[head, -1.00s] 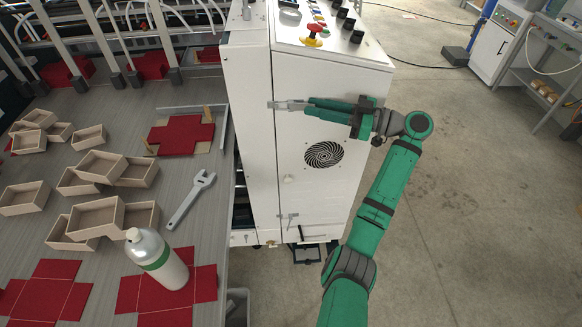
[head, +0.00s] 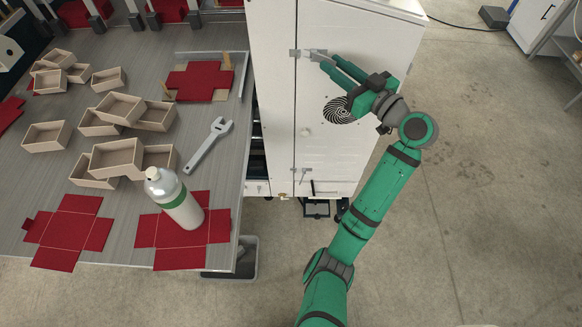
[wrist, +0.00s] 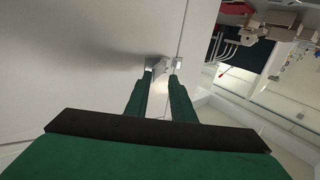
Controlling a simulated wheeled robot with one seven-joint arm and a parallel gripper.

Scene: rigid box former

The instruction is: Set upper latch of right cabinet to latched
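The white right cabinet (head: 345,110) stands beside the work table. Its upper latch (head: 308,53) is a small metal fitting at the door seam, near the top of the door; it also shows in the wrist view (wrist: 158,65). My gripper (head: 325,58) reaches it from the lower right. In the wrist view its two fingers (wrist: 160,80) are apart, with the latch's metal part between or just beyond their tips. Contact is not clear. The latch's exact lever angle is partly hidden by the fingers. A lower latch (head: 303,178) sits near the door's bottom.
The table (head: 215,80) at left holds wooden trays, red box blanks, a wrench (head: 209,145) and a bottle (head: 174,198).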

